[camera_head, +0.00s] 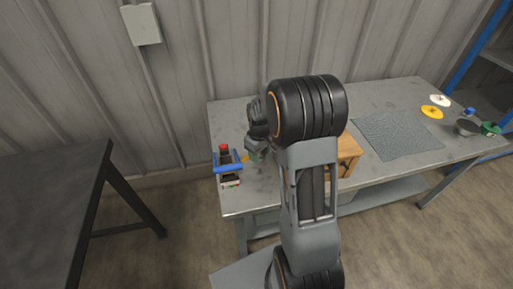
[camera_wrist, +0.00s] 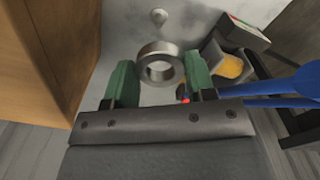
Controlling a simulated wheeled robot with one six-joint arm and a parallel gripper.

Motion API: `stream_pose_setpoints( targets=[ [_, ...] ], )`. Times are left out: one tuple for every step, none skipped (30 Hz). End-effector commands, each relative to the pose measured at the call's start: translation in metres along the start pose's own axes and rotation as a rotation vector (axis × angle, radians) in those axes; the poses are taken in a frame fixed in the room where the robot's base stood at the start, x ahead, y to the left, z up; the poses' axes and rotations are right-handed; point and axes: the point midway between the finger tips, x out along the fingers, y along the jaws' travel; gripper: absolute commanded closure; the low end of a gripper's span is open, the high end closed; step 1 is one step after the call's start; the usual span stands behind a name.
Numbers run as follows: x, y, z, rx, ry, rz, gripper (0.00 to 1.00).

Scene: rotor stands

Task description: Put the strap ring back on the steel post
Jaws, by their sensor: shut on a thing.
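In the wrist view my gripper (camera_wrist: 160,82) has its two green-padded fingers on either side of a thick grey metal ring (camera_wrist: 172,53), which I take for the strap ring. The ring's hole shows and the fingers are shut on it. A small pale round-topped thing (camera_wrist: 159,15) stands beyond the ring, apart from it; it may be the steel post, but only its top shows clearly. In the head view my gripper (camera_head: 256,156) is partly hidden by my arm above the left part of the workbench, and the ring cannot be made out.
A wooden block or stool (camera_head: 350,150) stands right of my gripper on the grey workbench (camera_head: 385,97). A blue-handled tool (camera_head: 228,168) lies to its left. A grey mat (camera_head: 398,134), a white disc (camera_head: 440,100) and a yellow disc (camera_head: 432,112) lie farther right.

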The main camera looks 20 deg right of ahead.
Motion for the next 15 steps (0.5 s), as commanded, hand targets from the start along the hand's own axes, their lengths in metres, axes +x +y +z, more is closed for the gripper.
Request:
stream_pose_setpoints(
  targets=[
    [0.002,0.001,0.001,0.002,0.0,0.0,0.71],
    [0.002,0.001,0.001,0.003,0.0,0.0,0.71],
    [0.003,0.002,0.001,0.004,0.0,0.0,0.71],
    [0.004,0.002,0.001,0.005,0.0,0.0,0.71],
    [0.005,0.002,0.001,0.006,0.0,0.0,0.71],
    [0.007,0.002,0.002,0.006,0.0,0.0,0.71],
    [0.008,0.003,0.002,0.006,0.0,0.0,0.71],
    [0.009,0.003,0.002,0.006,0.0,0.0,0.71],
    [0.011,0.003,0.002,0.006,0.0,0.0,0.71],
    [0.013,0.003,0.002,0.006,0.0,0.0,0.71],
    [0.015,0.002,0.001,0.006,0.0,0.0,0.71],
    [0.017,0.002,0.001,0.006,0.0,0.0,0.71],
    [0.019,0.002,0.001,0.005,0.0,0.0,0.71],
    [0.021,0.002,0.001,0.005,0.0,0.0,0.71],
    [0.024,0.002,0.001,0.005,0.0,0.0,0.71]
  ],
)
